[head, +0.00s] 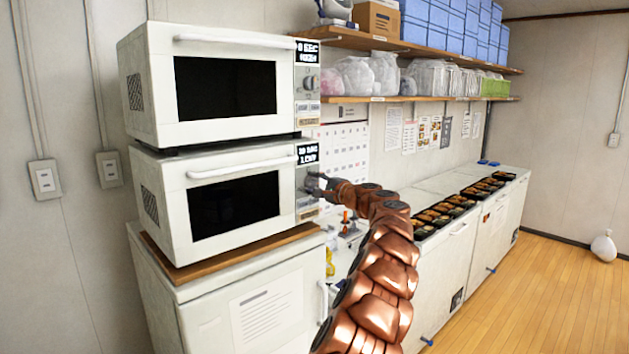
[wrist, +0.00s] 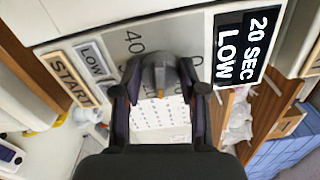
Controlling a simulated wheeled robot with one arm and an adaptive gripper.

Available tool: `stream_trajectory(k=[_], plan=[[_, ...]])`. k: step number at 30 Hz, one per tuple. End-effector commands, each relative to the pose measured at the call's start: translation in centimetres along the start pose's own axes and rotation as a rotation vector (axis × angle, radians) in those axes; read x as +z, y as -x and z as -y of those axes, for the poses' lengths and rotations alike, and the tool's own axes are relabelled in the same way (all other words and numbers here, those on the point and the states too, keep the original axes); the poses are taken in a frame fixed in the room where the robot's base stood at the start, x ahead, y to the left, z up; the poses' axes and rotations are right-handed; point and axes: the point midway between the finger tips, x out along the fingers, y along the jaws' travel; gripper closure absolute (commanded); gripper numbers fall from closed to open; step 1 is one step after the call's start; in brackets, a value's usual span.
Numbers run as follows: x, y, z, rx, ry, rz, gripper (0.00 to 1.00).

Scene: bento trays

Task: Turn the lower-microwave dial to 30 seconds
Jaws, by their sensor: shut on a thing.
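The lower microwave (head: 165,175) is white with a dark door window and a control panel on its right side. My gripper (head: 316,184) is at that panel and partly hides the dial. In the wrist view my gripper (wrist: 160,88) is shut on the grey dial (wrist: 157,68), one finger on each side. The lower microwave's display (wrist: 241,46) reads "20 SEC LOW" in the wrist view; it also shows in the head view (head: 307,154), less clearly. A "40" mark is printed beside the dial; other marks are partly covered.
A START button (wrist: 70,76) and a LOW button (wrist: 95,62) sit beside the dial. The upper microwave (head: 150,75) stands on top, its display (head: 308,52) reading 0 SEC.

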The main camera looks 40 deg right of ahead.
Motion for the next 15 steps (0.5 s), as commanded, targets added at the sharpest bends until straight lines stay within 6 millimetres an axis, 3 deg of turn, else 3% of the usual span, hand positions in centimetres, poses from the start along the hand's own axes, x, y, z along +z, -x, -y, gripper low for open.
stream_trajectory(k=[15], plan=[[-0.23, 0.13, 0.32, -0.003, -0.490, -0.003, 0.93]])
